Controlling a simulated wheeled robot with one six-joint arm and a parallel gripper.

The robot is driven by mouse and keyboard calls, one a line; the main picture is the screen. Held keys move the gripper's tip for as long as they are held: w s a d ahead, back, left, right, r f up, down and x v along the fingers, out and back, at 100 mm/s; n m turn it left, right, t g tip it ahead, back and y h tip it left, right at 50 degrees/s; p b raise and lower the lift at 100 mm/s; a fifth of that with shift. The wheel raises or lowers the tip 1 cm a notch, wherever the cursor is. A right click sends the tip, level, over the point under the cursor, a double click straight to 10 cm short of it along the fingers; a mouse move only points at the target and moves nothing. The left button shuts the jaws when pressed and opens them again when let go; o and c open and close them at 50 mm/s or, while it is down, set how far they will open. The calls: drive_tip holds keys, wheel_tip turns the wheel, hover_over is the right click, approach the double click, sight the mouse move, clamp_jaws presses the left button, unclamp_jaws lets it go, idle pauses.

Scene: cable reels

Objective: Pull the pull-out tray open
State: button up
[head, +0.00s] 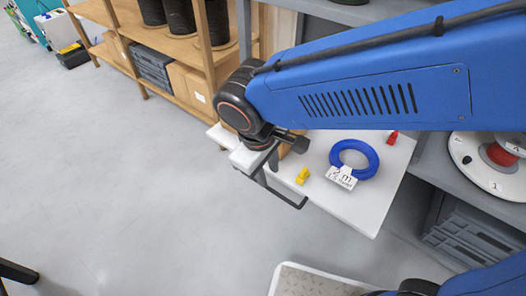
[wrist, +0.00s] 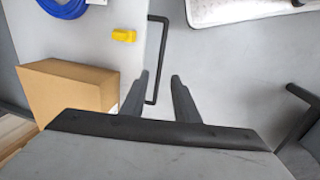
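The pull-out tray (head: 375,207) is a white board jutting from the grey shelving in the head view. Its dark U-shaped handle (head: 291,201) sits along the front edge. The handle also shows in the wrist view (wrist: 163,50), beside the tray's edge. My gripper (wrist: 162,84) is open, its two dark fingers apart. In the wrist view the handle's near end appears between the fingers, with gaps on both sides; I cannot tell the depth. In the head view my wrist hides part of the tray's front edge.
On the tray lie a blue cable coil (head: 355,158) with a white tag, a yellow piece (head: 302,176), a red piece (head: 392,137) and a cardboard box (wrist: 70,88). A white-rimmed platform (head: 310,281) stands in front. Grey floor at left is clear.

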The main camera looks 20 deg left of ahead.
wheel_tip(320, 180, up, 9)
drive_tip(key=s, duration=0.1)
drive_tip(key=shift+s+a+f, duration=0.15)
drive_tip(key=shift+s+a, duration=0.15)
idle(0.4)
drive_tip(key=w+d+m+y, duration=0.1)
drive_tip(key=w+d+m, duration=0.3)
drive_tip(key=d, duration=0.7)
drive_tip(key=w+d+m, duration=0.2)
drive_tip(key=w+d, duration=0.3)
drive_tip(key=d, duration=0.6)
drive_tip(key=s+d+f+m+t, duration=0.1)
drive_tip(key=d+m, duration=0.3)
drive_tip(key=d, duration=0.5)
drive_tip(key=s+d+f+m+t, duration=0.1)
drive_tip(key=s+d+m, duration=0.3)
drive_tip(key=d, duration=0.6)
drive_tip(key=shift+s+f+t, duration=0.35)
drive_tip(key=shift+f+t, duration=0.05)
drive_tip(key=shift+f, duration=0.35)
